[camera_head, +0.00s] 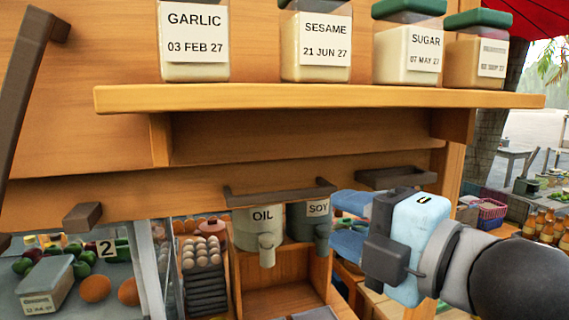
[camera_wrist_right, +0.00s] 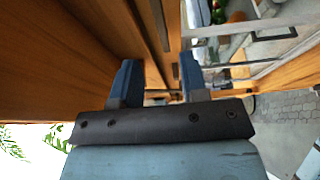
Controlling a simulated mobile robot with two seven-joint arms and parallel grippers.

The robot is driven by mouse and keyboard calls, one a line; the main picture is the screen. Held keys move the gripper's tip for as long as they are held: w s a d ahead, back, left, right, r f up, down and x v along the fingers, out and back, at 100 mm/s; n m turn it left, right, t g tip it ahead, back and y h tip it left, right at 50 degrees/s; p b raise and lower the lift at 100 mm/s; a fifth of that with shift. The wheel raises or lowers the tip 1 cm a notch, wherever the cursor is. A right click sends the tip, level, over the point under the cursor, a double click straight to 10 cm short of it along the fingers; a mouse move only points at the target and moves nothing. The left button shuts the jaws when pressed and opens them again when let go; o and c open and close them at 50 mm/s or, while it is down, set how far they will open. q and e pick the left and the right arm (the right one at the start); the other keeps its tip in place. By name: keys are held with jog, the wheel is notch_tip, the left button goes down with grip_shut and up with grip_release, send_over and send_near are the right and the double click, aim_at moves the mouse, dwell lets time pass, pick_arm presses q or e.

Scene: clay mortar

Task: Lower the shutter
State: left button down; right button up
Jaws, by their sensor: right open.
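A wooden panel (camera_head: 110,197), which looks like the shutter, spans the view below the jar shelf, with its lower edge above the counter goods. A dark bar handle (camera_head: 280,192) is fixed along its lower edge. My right gripper (camera_head: 346,222) is just right of and slightly below that handle, its blue fingers pointing left and apart. In the right wrist view the two fingers (camera_wrist_right: 158,82) are spread with nothing clearly between them, beside wood surfaces. A gap to the handle seems to show, but its depth is hard to tell. My left gripper is out of view.
A shelf (camera_head: 320,97) with labelled jars (camera_head: 316,45) juts out above. A second dark fitting (camera_head: 397,177) sits behind my right gripper. Eggs (camera_head: 203,253) and a glass case (camera_head: 150,270) are at lower left.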

aim_at(288, 197)
jog(key=p+x, duration=0.4)
jog(key=x, duration=0.7)
jog(key=shift+a, duration=0.15)
jog(key=shift+c, duration=0.4)
grip_shut()
